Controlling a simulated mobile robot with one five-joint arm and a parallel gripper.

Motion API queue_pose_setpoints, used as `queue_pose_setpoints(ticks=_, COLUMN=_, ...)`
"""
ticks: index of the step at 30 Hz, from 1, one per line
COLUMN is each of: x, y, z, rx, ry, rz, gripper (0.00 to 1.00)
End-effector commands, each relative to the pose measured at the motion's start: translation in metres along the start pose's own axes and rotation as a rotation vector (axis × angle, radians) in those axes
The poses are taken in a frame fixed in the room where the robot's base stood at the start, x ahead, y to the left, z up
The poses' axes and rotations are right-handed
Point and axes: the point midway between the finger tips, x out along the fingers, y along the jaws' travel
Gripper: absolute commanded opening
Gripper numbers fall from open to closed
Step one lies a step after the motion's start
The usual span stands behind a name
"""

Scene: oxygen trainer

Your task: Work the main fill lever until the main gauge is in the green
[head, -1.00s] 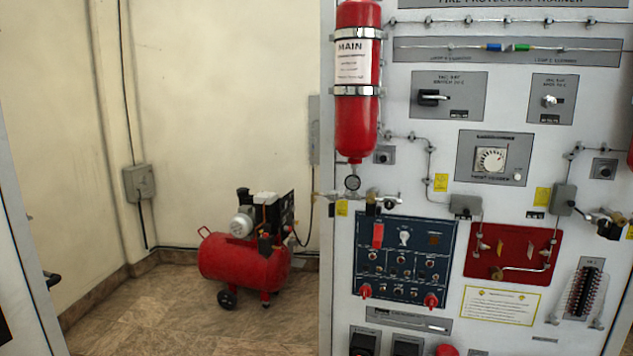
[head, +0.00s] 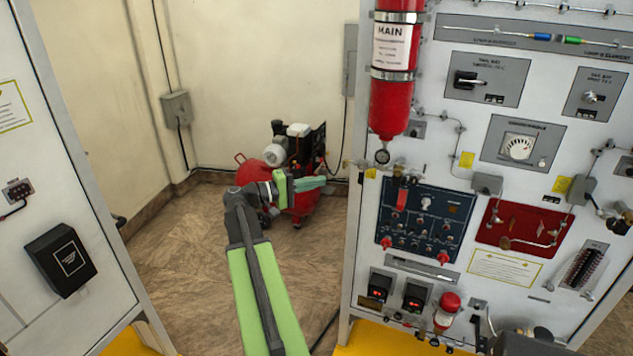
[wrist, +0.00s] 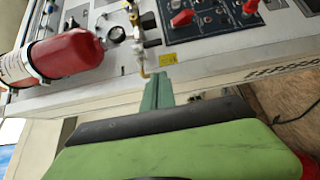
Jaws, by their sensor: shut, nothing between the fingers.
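The red MAIN bottle (head: 398,80) is strapped to the left side of the white panel. It also shows at the left of the wrist view (wrist: 60,55). A small round gauge (head: 382,157) hangs below the bottle; in the wrist view the gauge (wrist: 115,33) is too small to read. Brass and grey valve fittings (wrist: 138,45) sit beside it. I cannot tell which part is the main fill lever. My green gripper (head: 322,183) is shut and empty, left of the panel edge and apart from the fittings. Its fingers also show in the wrist view (wrist: 157,92).
A red compressor (head: 300,200) stands on the floor behind my gripper. The panel (head: 455,275) carries switches, a blue control plate (head: 425,222) and a red plate (head: 520,222). Another white cabinet (head: 50,180) stands at the left.

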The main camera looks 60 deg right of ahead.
Motion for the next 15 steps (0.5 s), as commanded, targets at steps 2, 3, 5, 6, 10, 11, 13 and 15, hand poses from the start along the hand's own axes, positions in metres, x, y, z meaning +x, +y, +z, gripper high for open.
queue_pose_setpoints(ticks=2, x=0.019, y=0.000, z=0.001, rx=0.000, ry=-0.003, rz=0.000, gripper=0.00)
queue_pose_setpoints(ticks=3, x=0.028, y=0.000, z=0.000, rx=0.000, ry=-0.002, rz=-0.001, gripper=0.00)
queue_pose_setpoints(ticks=5, x=0.042, y=0.000, z=0.001, rx=0.000, ry=-0.003, rz=-0.001, gripper=0.00)
queue_pose_setpoints(ticks=6, x=0.050, y=0.000, z=0.000, rx=0.000, ry=-0.002, rz=-0.001, gripper=0.00)
queue_pose_setpoints(ticks=10, x=0.070, y=0.000, z=0.013, rx=0.000, ry=-0.001, rz=-0.001, gripper=0.00)
queue_pose_setpoints(ticks=11, x=0.073, y=0.000, z=0.016, rx=0.000, ry=-0.002, rz=-0.001, gripper=0.00)
queue_pose_setpoints(ticks=13, x=0.079, y=0.000, z=0.022, rx=0.000, ry=-0.001, rz=-0.001, gripper=0.00)
queue_pose_setpoints(ticks=15, x=0.083, y=0.000, z=0.025, rx=0.000, ry=0.000, rz=-0.001, gripper=0.00)
